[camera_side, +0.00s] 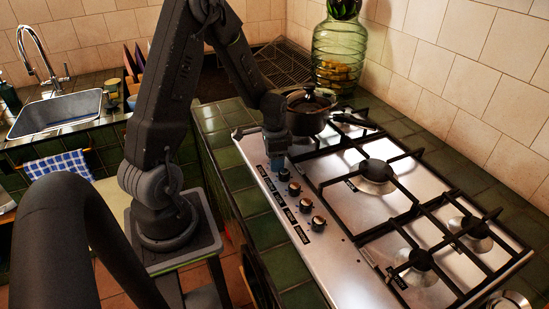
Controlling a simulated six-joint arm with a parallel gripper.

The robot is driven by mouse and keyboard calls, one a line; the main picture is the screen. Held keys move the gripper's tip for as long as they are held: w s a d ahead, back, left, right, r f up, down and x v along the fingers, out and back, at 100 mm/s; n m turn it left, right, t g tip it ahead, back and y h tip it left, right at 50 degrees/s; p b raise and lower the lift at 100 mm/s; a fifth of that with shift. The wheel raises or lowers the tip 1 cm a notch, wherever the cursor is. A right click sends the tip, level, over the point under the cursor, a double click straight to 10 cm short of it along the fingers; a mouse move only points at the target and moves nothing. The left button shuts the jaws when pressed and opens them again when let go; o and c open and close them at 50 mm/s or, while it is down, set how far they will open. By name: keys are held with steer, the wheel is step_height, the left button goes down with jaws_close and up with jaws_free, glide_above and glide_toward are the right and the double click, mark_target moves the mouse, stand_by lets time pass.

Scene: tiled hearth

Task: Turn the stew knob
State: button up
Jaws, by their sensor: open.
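A row of several dark knobs (294,188) runs along the left edge of the steel hob (345,235). Each knob has a small dark label beside it, too small to read, so I cannot tell which one is the stew knob. My gripper (277,165) is open and points down at the far end of the knob row. It hides what lies directly under it, and I cannot tell whether it touches a knob. A lidded pot (307,120) stands on the far burner, just behind my gripper.
Black pan supports (405,205) cover the burners right of the knobs. A big glass jar (338,55) and a wire rack (285,65) stand at the back. A sink (60,115) is at the far left. The space above the nearer knobs is clear.

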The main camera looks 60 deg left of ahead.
steer(key=c, duration=0.9)
steer(key=shift+n, duration=0.4)
steer(key=n, duration=0.6)
steer(key=shift+n, duration=0.3)
steer(key=n, duration=0.6)
steer(key=shift+d, duration=0.1)
steer(key=shift+n, duration=0.3)
